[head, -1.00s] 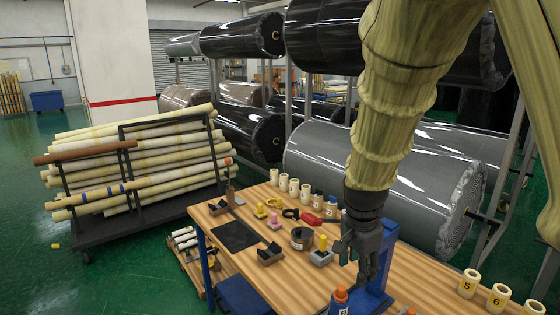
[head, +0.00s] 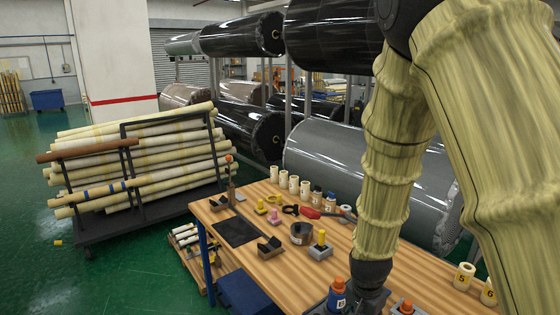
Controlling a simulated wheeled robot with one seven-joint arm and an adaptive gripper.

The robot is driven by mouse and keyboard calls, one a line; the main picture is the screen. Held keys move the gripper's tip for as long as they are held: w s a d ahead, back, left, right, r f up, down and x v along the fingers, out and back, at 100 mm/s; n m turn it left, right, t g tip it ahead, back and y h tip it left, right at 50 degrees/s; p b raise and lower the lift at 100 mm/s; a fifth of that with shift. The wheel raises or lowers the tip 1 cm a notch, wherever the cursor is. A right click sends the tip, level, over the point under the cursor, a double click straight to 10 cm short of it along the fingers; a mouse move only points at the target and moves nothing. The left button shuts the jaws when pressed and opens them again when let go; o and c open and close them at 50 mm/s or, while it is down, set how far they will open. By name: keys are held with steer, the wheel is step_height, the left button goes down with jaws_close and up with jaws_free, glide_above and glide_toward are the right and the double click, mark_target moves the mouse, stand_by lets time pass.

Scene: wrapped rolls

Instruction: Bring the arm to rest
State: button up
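My arm, in a pale yellowish cover, comes down from the upper right in the head view. My gripper (head: 366,297) is the dark part at its end, low over the front of the wooden workbench (head: 280,272). Its fingers are largely cut off by the bottom edge or lost against dark parts there, so their opening does not show. A blue bottle with an orange cap (head: 337,294) stands just left of my gripper. I cannot tell if they touch. I see nothing clearly held.
Small cores (head: 283,179), a dark mat (head: 237,231), a dark tape roll (head: 301,233) and a yellow-topped block (head: 320,247) stand on the bench. Numbered cores (head: 464,276) are at right. A rack of wrapped rolls (head: 140,170) stands left; large wrapped rolls (head: 350,150) lie behind.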

steer(key=s+d+f+n, duration=0.1)
steer(key=s+f+n, duration=0.1)
steer(key=s+f, duration=0.55)
steer(key=s+d+f+n, duration=0.1)
steer(key=s+f+n, duration=0.3)
steer(key=f, duration=0.7)
steer(key=s+f+n+g+y, duration=0.1)
steer(key=s+f+n, duration=0.1)
steer(key=s+f, duration=0.5)
steer(key=s+f+n, duration=0.1)
steer(key=s+f, duration=0.2)
steer(key=s, duration=0.9)
step_height(320, 180, down, 12)
steer(key=b, duration=1.2)
steer(key=shift+d+f, duration=0.15)
steer(key=shift+f, duration=0.05)
